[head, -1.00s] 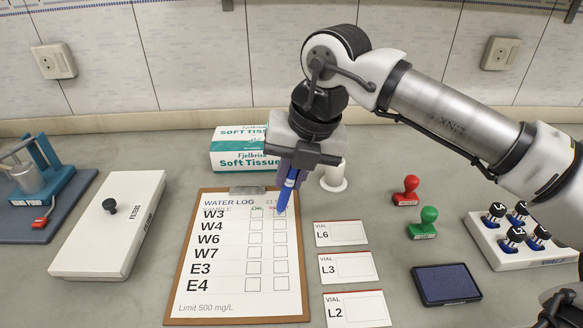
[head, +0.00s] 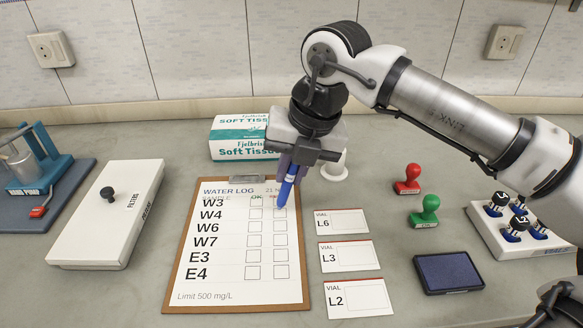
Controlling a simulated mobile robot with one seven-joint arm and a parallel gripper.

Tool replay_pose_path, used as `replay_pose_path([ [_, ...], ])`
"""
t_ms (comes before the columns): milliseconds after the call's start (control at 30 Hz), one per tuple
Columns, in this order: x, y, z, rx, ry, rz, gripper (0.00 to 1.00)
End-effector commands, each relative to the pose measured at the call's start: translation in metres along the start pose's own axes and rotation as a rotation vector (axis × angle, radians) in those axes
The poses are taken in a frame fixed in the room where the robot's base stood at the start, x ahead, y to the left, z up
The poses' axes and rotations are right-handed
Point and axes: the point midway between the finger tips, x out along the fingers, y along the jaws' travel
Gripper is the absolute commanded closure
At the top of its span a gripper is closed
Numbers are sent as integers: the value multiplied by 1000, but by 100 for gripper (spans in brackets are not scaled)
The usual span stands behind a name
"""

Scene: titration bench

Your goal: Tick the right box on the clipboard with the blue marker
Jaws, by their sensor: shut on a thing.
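The clipboard (head: 171,292) lies on the bench with a white water log sheet (head: 200,285). The sheet has rows W3, W4, W6, W7, E3 and E4, each with two columns of boxes; the left column is headed OK. My gripper (head: 291,168) is shut on the blue marker (head: 286,188) above the top right of the sheet. The marker tilts slightly, its tip down by the right column around the W3 row. The tip hides part of that box and the column's heading. I cannot tell whether it touches the paper. I see no clear tick in the boxes.
A tissue box (head: 236,138) stands behind the clipboard. Vial cards (head: 347,256) lie to its right, then red (head: 408,178) and green (head: 426,209) stamps, an ink pad (head: 447,272) and a rack (head: 490,235). A filters box (head: 107,225) and hand pump (head: 37,170) are left.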

Motion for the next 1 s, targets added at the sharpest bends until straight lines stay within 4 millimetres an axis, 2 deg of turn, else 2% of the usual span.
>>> replay_pose_path([
  [1000, 10, -2, -2, 0, 0, 0, 100],
])
